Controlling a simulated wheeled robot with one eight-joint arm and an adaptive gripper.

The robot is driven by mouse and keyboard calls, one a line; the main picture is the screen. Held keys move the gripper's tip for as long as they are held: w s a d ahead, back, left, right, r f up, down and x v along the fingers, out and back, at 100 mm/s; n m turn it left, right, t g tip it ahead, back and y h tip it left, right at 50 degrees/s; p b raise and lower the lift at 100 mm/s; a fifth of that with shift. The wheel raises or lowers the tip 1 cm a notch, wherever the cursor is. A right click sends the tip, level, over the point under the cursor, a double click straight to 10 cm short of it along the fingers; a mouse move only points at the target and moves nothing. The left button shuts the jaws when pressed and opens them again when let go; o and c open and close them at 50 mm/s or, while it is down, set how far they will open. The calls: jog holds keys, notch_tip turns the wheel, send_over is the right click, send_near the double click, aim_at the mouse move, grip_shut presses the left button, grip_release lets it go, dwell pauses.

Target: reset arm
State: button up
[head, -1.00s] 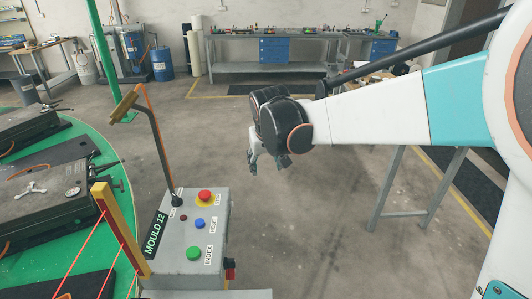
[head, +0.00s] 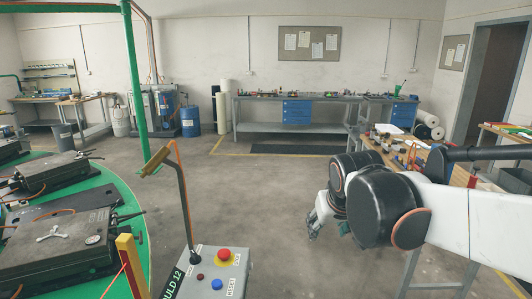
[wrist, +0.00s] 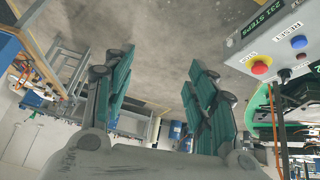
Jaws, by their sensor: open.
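My gripper (head: 327,218) is at the end of my white arm on the right side of the head view, in free air over the floor. In the wrist view its two green-padded fingers (wrist: 158,90) stand well apart with nothing between them. The arm is bent at a black joint, which partly hides the workbench behind it.
A grey control box (head: 205,262) with red and blue buttons stands left of my gripper. Left of it is a green carousel (head: 128,200) carrying moulds (head: 60,240). A cluttered wooden bench (head: 460,174) stands behind my arm. The middle floor (head: 250,190) is clear.

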jog(key=s+d+f, duration=0.2)
jog(key=s+f, duration=0.1)
jog(key=s, duration=0.6)
jog(key=s+d+f+m+b, duration=0.1)
jog(key=s+d+f, duration=0.2)
jog(key=s, duration=0.7)
jog(key=shift+d+t, duration=0.3)
